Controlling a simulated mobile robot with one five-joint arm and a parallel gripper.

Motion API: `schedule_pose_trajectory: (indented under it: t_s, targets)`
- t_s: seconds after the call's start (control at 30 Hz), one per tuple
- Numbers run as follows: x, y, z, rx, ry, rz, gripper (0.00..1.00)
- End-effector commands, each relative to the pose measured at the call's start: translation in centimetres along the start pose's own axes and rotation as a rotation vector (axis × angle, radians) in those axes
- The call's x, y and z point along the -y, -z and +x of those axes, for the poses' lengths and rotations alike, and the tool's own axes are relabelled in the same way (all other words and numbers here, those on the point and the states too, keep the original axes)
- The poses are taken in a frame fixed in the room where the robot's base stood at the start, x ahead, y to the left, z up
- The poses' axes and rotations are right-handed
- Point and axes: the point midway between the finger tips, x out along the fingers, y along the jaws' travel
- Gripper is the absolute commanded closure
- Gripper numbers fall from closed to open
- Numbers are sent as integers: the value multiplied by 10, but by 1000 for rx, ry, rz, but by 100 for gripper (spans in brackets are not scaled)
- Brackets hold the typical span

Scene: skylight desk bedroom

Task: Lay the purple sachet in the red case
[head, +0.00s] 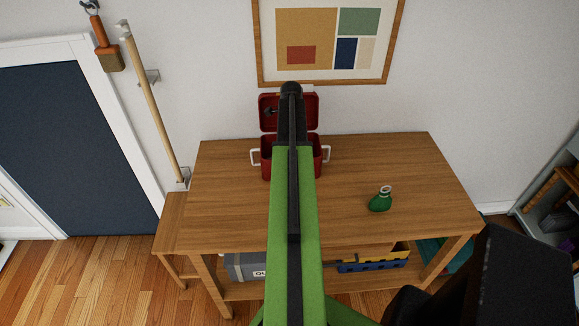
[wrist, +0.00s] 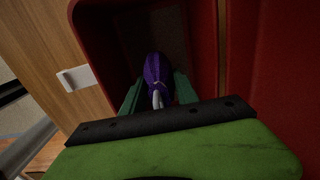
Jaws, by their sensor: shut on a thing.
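The red case (head: 266,156) stands open on the wooden table, near its back edge, with its lid (head: 268,112) raised at the back. My arm hides its middle in the head view. In the wrist view, the case's red wall (wrist: 92,22) surrounds a dark inside. The purple sachet (wrist: 153,70) is between the fingers of my gripper (wrist: 156,92), which is shut on it, over or within the case's opening. I cannot tell whether the sachet touches the case floor. My gripper's fingertips are hidden behind my arm in the head view.
A green sachet (head: 380,199) stands on the right part of the wooden table (head: 230,215). White handles (head: 255,157) stick out from the case's sides. A grey box (head: 245,267) and a blue and yellow crate (head: 372,264) are on the shelf below. The table's left part is clear.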

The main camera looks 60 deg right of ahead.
Motion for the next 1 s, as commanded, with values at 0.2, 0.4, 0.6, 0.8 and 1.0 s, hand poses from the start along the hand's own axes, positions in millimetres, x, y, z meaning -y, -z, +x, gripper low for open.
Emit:
schedule_pose_trajectory:
  t_s: [0.2,0.4,0.6,0.8,1.0]
  targets:
    - [0,0,14,0,0,-1,100]
    - [0,-1,44,0,0,-1,100]
    - [0,-1,39,0,0,-1,100]
    - [0,-1,42,0,0,-2,59]
    - [0,-1,42,0,0,-2,42]
